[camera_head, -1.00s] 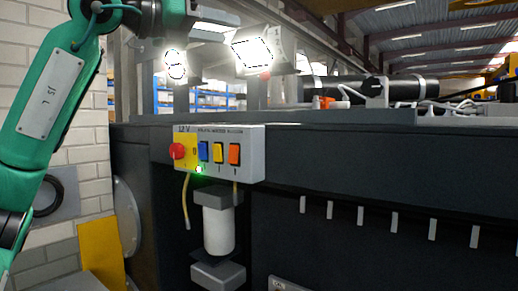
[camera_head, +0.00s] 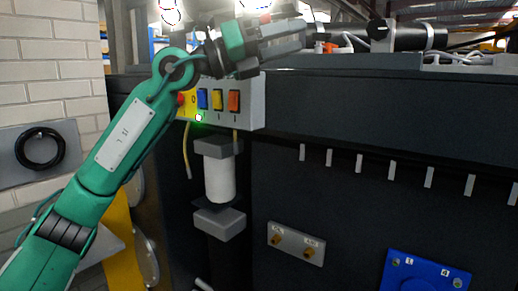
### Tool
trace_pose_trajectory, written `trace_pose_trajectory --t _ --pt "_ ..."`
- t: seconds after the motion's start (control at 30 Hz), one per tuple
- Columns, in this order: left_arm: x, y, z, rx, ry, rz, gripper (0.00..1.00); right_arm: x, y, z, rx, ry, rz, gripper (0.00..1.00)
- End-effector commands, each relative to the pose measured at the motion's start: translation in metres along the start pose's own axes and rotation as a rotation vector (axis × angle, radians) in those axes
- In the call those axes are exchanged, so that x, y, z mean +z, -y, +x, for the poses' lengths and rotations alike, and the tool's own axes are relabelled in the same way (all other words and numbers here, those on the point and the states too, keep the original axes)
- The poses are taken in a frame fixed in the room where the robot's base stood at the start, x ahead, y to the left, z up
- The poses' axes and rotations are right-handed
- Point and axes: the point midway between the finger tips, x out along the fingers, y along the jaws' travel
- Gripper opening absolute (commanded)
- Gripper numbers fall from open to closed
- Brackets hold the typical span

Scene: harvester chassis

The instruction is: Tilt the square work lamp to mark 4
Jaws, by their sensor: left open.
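The square work lamp (camera_head: 253,5) is lit at the top edge of the head view, mostly cut off by the frame. My left gripper (camera_head: 296,34) is just below and to the right of it, fingers pointing right, in front of the chassis top. It is open, and I see nothing held between its fingers. I cannot tell whether it touches the lamp. The lamp's tilt marks are not readable. My right gripper is not in view.
A second lit lamp (camera_head: 171,12) is at the upper left. A switch box (camera_head: 252,103) with coloured rockers is below my gripper, partly behind my left arm. A black cylinder (camera_head: 408,37) lies on the chassis top to the right. A blue plate (camera_head: 425,272) is at the lower right.

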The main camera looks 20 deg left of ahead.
Motion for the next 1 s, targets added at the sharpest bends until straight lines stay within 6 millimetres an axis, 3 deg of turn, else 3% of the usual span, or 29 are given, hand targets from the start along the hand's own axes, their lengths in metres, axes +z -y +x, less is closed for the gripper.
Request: trace_pose_trajectory --t 0.47,1.0 --pt "-0.049 -0.027 0.001 -0.182 0.146 -0.259 0.44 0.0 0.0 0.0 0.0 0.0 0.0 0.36" --pt "-0.09 -0.07 -0.023 -0.291 0.385 -0.577 0.44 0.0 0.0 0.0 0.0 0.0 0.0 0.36"
